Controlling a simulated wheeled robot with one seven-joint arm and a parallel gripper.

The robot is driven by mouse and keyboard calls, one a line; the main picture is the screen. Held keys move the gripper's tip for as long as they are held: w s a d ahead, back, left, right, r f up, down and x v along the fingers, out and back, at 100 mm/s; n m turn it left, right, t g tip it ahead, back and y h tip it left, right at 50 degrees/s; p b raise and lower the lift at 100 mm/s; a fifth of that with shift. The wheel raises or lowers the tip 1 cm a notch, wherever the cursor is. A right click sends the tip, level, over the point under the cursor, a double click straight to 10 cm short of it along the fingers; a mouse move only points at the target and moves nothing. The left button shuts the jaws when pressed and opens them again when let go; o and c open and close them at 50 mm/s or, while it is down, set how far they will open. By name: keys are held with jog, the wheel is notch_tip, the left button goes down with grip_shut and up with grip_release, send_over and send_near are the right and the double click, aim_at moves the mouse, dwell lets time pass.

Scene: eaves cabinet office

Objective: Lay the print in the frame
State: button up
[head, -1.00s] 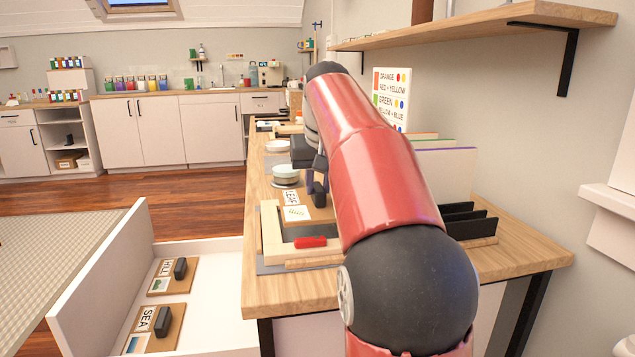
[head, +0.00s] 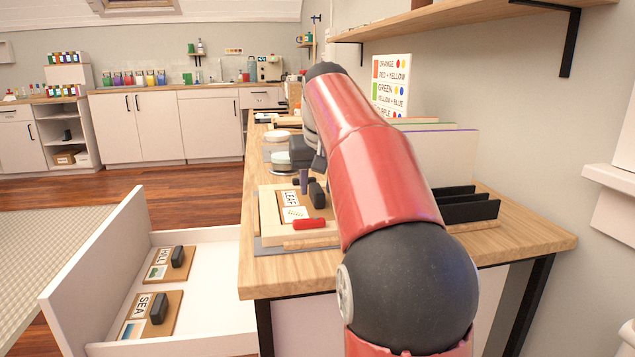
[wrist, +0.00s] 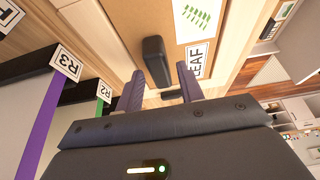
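The print, a brown board marked LEAF with a green leaf picture and a black knob, lies within the light wooden frame (head: 267,222) on the worktop. In the head view the print (head: 292,200) sits close to the frame's front rail. In the wrist view the print (wrist: 201,22) lies flat between pale wooden rails, its black knob (wrist: 153,58) standing up. My gripper (wrist: 160,72) is open, its purple fingers spread and apart from the knob. In the head view my gripper (head: 309,183) is just by the knob, partly hidden by my arm.
A red handle (head: 309,223) lies at the frame's front rail. A black slotted rack (head: 468,208) stands to the right; the wrist view shows its R3 label (wrist: 66,63). An open drawer (head: 205,290) at left holds HILL and SEA boards. Round pale pots stand behind the frame.

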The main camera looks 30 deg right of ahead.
jog(key=shift+o, duration=0.6)
jog(key=d+p+v, duration=0.1)
jog(key=p+v, duration=0.1)
jog(key=v, duration=0.5)
jog(key=shift+a+r, duration=0.4)
jog(key=shift+a, duration=0.15)
jog(key=shift+s, duration=0.15)
